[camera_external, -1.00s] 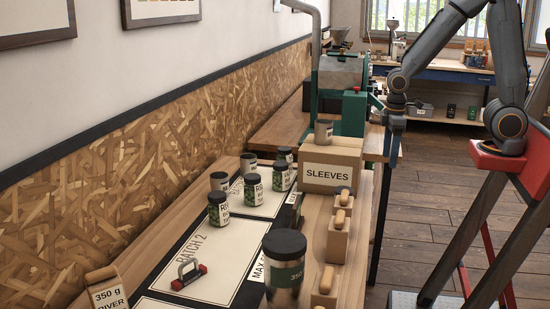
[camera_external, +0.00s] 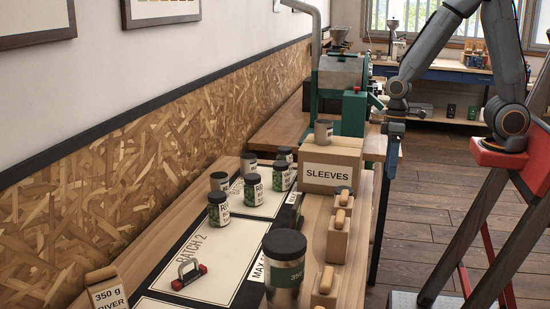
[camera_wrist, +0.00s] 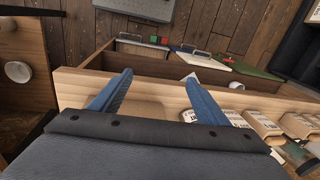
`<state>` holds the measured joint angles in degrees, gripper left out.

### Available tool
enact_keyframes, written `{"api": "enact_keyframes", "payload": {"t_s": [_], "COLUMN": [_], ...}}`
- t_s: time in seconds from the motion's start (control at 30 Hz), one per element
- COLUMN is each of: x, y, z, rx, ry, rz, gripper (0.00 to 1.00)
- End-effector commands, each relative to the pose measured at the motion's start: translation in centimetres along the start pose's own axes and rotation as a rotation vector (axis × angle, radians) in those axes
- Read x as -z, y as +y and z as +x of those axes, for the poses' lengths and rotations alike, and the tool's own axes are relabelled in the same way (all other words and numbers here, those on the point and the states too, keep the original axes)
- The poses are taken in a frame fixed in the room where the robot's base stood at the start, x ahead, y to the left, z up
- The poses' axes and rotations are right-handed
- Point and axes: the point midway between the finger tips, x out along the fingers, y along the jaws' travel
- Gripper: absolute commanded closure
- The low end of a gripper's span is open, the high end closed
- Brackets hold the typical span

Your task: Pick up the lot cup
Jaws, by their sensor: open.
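Several cup-like things are in view, and I cannot tell for sure which is the lot cup. In the external view a plain grey cup (camera_external: 323,132) stands upright on the cardboard box marked SLEEVES (camera_external: 331,169).
A large dark-lidded jar (camera_external: 284,262) stands in front. Wooden blocks with rounded handles (camera_external: 339,235) line the bench's right edge. A green machine (camera_external: 340,85) stands behind the box.

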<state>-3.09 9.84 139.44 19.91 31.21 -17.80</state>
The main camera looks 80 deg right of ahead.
Motion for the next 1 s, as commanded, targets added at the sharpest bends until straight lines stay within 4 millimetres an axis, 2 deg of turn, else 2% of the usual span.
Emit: {"api": "enact_keyframes", "payload": {"t_s": [0.03,0.2,0.47,0.57,0.6,0.7,0.87,1.0], "x": [0.8,3.3,6.5,8.1,9.3,12.8,17.2,21.7], "y": [-1.9,-6.7,-12.1,-13.8,-14.5,-15.0,-15.1,-15.1], "z": [-0.7,-1.1,-1.9,-2.1,-2.1,-1.7,-1.7,-2.0], "rx": [0.047,0.183,0.332,0.382,0.403,0.431,0.445,0.458], "ry": [-0.011,-0.013,0.018,0.043,0.062,0.119,0.192,0.270], "rz": [-0.015,-0.057,-0.105,-0.124,-0.138,-0.177,-0.232,-0.287], "gripper": [0.31,0.31,0.31,0.31,0.31,0.31,0.31,0.31]}}
